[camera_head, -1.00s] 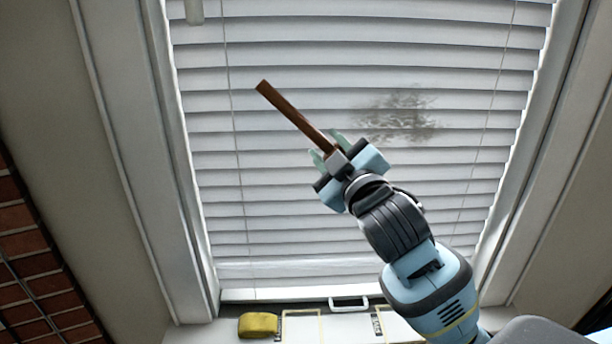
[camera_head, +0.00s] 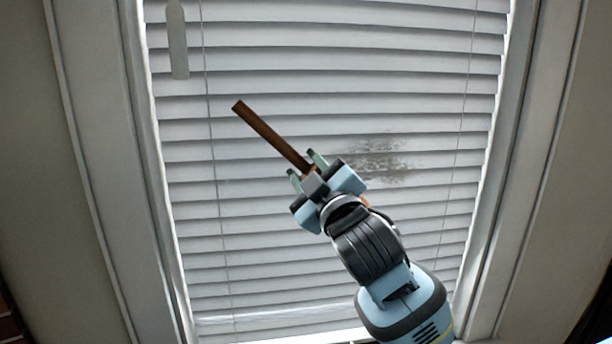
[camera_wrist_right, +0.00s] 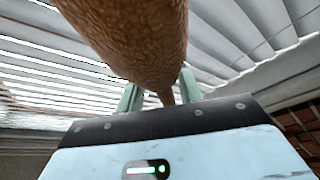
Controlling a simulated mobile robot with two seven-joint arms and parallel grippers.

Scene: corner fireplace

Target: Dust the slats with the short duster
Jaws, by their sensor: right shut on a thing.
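My right gripper (camera_head: 306,170) is shut on the brown stick-like duster (camera_head: 272,136), which points up and left in front of the white slats (camera_head: 250,215). In the right wrist view the duster (camera_wrist_right: 135,38) looms large and mottled brown, narrowing toward the fingers (camera_wrist_right: 160,92). A grey-brown dust patch (camera_head: 385,158) lies on the slats just right of the gripper. The duster's visible end is left of the patch and higher; I cannot tell whether it touches the slats. Part of the duster is hidden by the gripper. My left gripper is out of view.
A pale blind wand (camera_head: 178,45) hangs at the upper left. Thin cords (camera_head: 211,110) run down the blind. White window frame sides (camera_head: 100,150) stand left and right. Brickwork (camera_wrist_right: 297,128) shows at the right of the right wrist view.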

